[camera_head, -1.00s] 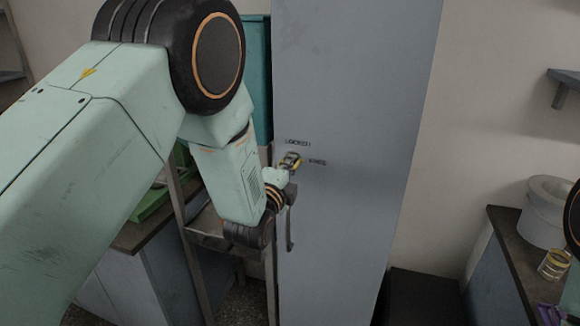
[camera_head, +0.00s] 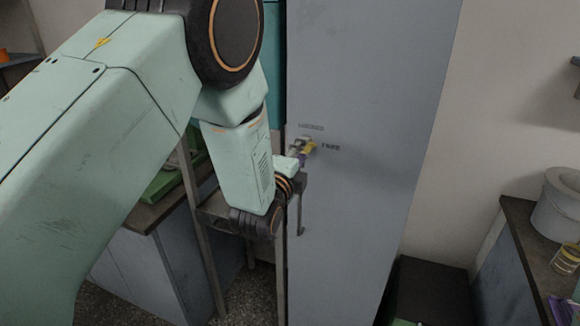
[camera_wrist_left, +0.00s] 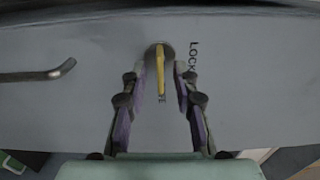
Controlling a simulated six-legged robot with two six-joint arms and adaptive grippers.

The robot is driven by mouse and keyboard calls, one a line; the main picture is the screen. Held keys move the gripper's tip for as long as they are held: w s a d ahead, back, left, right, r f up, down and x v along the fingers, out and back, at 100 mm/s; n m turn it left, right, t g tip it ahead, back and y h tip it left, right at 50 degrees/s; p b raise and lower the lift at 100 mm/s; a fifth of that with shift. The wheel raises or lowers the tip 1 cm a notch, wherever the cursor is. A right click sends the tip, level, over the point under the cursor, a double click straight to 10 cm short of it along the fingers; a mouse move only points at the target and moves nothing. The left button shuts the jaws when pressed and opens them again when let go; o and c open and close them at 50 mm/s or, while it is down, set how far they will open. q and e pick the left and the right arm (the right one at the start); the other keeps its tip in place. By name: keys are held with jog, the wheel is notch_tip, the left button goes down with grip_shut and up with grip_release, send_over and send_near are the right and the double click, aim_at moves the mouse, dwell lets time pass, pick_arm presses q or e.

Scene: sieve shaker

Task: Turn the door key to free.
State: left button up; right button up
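The yellow door key (camera_head: 309,147) sits in the grey cabinet door (camera_head: 365,95), beside the small words LOCKED above it and FREE to its right. In the left wrist view the key (camera_wrist_left: 160,72) stands out from a round lock plate and points down the picture, toward a label it partly hides. My left gripper (camera_head: 302,152) is at the key. In the left wrist view its two fingers (camera_wrist_left: 159,82) are apart on either side of the key, with a gap on both sides. My right gripper is not in view.
A dark door handle (camera_head: 300,215) hangs below the key; it also shows in the left wrist view (camera_wrist_left: 38,76). A metal stand (camera_head: 203,250) is left of the cabinet. A bench (camera_head: 525,225) with a jar (camera_head: 567,257) is at the right.

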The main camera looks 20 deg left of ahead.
pick_arm(q)
jog(key=s, duration=1)
jog(key=shift+s+a, duration=0.15)
jog(key=shift+r, duration=0.1)
jog(key=s+a+f+n+g+b, duration=0.15)
jog(key=s+f+n+g, duration=0.45)
jog(key=f, duration=0.6)
jog(key=s+a+f+n+g+b, duration=0.15)
jog(key=s+f+n+g, duration=0.25)
jog(key=s+f+n, duration=0.55)
jog(key=s+f+n+g+b, duration=0.3)
jog(key=s+f+g+b, duration=0.5)
jog(key=s+f, duration=1.2)
jog(key=shift+s+a+f+y+b, duration=0.3)
jog(key=shift+s+a+f+b, duration=0.1)
jog(key=shift+f, duration=0.35)
